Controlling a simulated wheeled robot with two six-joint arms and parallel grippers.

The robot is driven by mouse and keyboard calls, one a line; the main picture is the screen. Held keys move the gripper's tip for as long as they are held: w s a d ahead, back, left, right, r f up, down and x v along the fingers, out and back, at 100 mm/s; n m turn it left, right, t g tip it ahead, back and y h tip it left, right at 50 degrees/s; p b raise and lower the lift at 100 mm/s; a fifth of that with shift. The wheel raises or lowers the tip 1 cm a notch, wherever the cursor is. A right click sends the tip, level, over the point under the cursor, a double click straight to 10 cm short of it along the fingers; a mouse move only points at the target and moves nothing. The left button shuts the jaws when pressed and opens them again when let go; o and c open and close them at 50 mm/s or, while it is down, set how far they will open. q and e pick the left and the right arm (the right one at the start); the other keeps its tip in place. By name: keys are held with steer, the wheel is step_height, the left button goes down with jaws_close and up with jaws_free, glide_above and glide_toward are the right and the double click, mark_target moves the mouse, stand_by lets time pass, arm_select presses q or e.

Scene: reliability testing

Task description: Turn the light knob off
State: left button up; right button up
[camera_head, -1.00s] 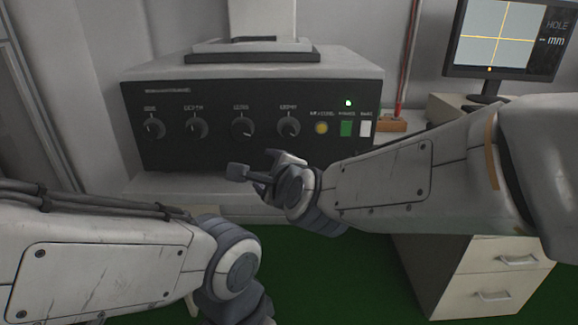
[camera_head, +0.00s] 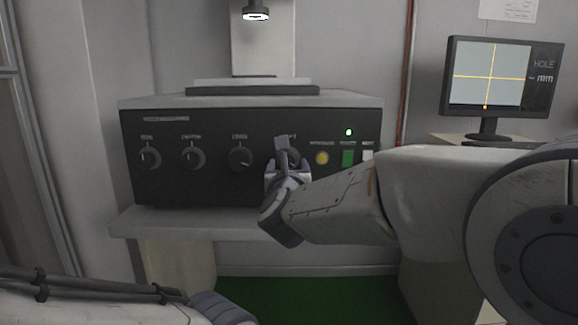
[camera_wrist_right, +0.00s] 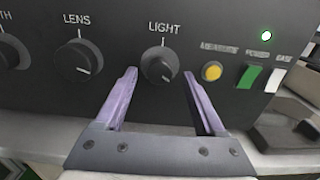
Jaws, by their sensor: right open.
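The light knob (camera_wrist_right: 160,66) is a round black dial with a white mark, under the label "LIGHT" in the right wrist view. In the head view the light knob (camera_head: 292,157) is partly hidden behind my right gripper (camera_head: 284,158). In the right wrist view my right gripper (camera_wrist_right: 163,88) is open and empty. Its two fingers point at the panel, one on each side below the knob, which lies between their tips in the picture. I cannot tell whether they touch it. My left arm shows at the bottom left of the head view; its gripper is out of view.
The lens knob (camera_wrist_right: 78,62) is left of the light knob. A yellow button (camera_wrist_right: 211,71), a green switch (camera_wrist_right: 249,76) and a white switch (camera_wrist_right: 276,79) are to the right, under a lit green lamp (camera_wrist_right: 266,36). A monitor (camera_head: 498,80) stands at the right.

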steer(key=shift+w, duration=0.95)
jaws_close()
